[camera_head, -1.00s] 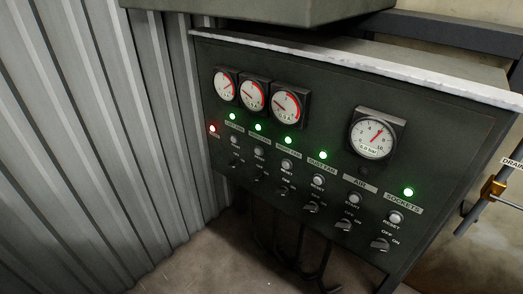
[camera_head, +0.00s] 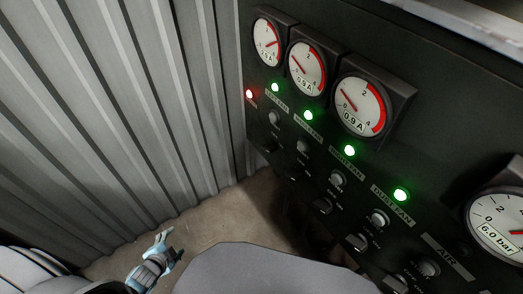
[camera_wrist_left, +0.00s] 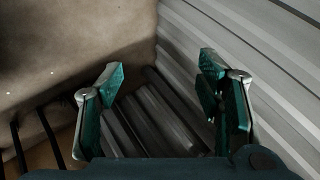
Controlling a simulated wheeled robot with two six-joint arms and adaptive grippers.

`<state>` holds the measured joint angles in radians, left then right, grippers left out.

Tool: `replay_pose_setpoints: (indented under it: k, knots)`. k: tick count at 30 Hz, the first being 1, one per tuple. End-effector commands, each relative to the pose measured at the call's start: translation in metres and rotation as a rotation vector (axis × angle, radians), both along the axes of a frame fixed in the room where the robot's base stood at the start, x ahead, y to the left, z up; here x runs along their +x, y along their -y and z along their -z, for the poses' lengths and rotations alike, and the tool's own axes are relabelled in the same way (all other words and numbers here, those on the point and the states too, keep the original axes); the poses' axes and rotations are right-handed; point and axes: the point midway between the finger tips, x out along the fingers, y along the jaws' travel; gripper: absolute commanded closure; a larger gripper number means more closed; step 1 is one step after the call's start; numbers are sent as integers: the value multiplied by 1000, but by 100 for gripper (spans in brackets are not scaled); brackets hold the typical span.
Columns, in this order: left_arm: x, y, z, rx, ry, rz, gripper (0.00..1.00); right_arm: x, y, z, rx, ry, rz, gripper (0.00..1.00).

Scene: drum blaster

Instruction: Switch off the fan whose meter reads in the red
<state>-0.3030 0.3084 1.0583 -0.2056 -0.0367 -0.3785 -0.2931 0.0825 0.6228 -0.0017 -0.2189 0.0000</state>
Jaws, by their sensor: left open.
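The dark control panel (camera_head: 425,125) fills the right of the head view. Three round meters sit in its upper left. The left meter's (camera_head: 267,40) needle points right, at the red arc. The needles of the middle meter (camera_head: 306,68) and right meter (camera_head: 360,106) point up-left, outside the red; the right one reads 0.9 A. Below the left meter, a green lamp (camera_head: 275,87), the left fan label (camera_head: 277,103), a reset button (camera_head: 274,118) and a dark switch (camera_head: 268,147) form a column. My left gripper (camera_head: 169,245) is open and empty, below and left of the panel, apart from it.
A corrugated metal wall (camera_head: 120,110) rises at the left, close to the panel's edge. Similar columns continue rightward, including the dust fan label (camera_head: 392,207). An air gauge (camera_head: 497,222) reads 6.0 bar. A red lamp (camera_head: 249,93) glows at the panel's left end. Bare floor (camera_head: 215,222) shows below.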

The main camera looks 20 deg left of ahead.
Motion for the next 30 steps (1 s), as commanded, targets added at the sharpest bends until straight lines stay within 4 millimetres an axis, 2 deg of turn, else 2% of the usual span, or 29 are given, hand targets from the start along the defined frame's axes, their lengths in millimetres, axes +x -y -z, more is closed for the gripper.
replay_pose_setpoints:
  k: [1,2,3,4,5,6,9,12,17,22,27,30]
  knots:
    - [59,-12,-30,170,162,211,40,-7,0,35,0,-10,0,60]
    - [91,-8,-62,293,261,362,40,-10,0,46,-1,-16,-1,60]
    - [125,5,-109,475,395,561,40,-14,0,61,-1,-23,-1,60]
    - [142,21,-143,617,494,704,40,-15,0,71,-1,-26,-2,60]
    - [152,41,-175,760,588,837,40,-16,1,81,-1,-27,-2,60]
    - [157,70,-211,940,706,994,40,-16,1,92,-2,-26,-3,60]
    - [143,129,-268,1271,926,1251,40,-11,1,107,-3,-18,-4,60]
    - [131,156,-292,1417,1024,1343,40,-4,3,107,-6,-6,-6,60]
    - [143,169,-303,1436,1041,1342,40,-2,8,92,-12,-2,-6,60]
    - [181,200,-304,1423,1039,1338,40,-5,4,78,-5,-8,0,60]
    - [217,230,-300,1422,1036,1343,40,-7,-5,80,7,-11,4,60]
    - [231,240,-298,1423,1032,1345,40,-7,-8,81,11,-11,6,60]
